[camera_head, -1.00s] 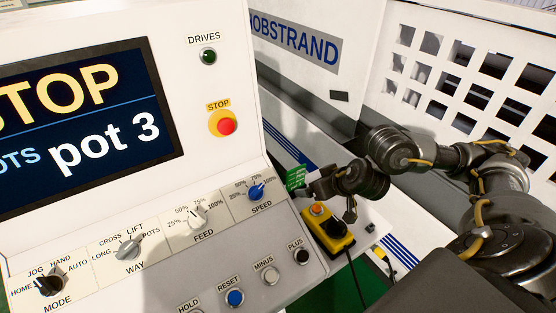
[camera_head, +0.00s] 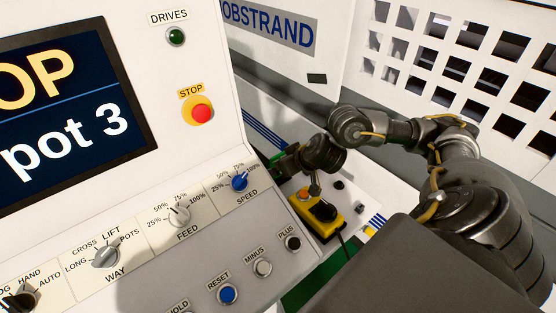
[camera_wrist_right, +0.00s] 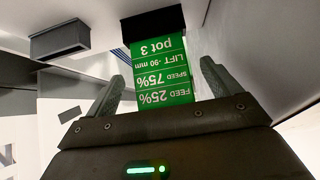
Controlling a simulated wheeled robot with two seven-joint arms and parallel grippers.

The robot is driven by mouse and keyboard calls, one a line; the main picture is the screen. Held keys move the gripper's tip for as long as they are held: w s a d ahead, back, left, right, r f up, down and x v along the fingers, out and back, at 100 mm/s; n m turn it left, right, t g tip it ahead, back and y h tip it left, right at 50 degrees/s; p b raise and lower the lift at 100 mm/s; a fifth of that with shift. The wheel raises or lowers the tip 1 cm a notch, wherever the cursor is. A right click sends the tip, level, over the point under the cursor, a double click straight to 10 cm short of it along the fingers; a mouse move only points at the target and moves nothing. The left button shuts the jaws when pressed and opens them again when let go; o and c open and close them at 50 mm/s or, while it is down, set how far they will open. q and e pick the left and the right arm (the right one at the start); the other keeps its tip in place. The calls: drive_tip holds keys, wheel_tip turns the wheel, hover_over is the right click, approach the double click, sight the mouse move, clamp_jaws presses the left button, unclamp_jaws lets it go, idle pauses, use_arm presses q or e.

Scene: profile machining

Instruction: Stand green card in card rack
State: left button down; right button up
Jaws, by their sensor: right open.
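The green card (camera_wrist_right: 162,85) shows in the right wrist view, its white text upside down: pot 3, lift -90 mm, speed 75%, feed 25%. Its far end meets a black block (camera_wrist_right: 152,24), apparently the card rack; how deep it sits there I cannot tell. My right gripper (camera_wrist_right: 162,71) is open, with one finger on each side of the card and visible gaps to both. My left gripper is not in view.
A second black block (camera_wrist_right: 60,40) is left of the card. In the head view, the console (camera_head: 225,125) with knobs and buttons stands close left of the gripper. A perforated white panel (camera_head: 465,50) is behind.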

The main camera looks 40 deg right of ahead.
drive_tip(key=shift+s+f, duration=0.1)
drive_tip(key=b+x, duration=0.2)
drive_tip(key=x, duration=0.2)
drive_tip(key=shift+w+f, duration=0.25)
drive_tip(key=shift+f, duration=0.05)
drive_tip(key=shift+w, duration=0.15)
drive_tip(key=shift+c, duration=0.6)
drive_tip(key=c, duration=0.7)
drive_tip(key=shift+c, duration=1.2)
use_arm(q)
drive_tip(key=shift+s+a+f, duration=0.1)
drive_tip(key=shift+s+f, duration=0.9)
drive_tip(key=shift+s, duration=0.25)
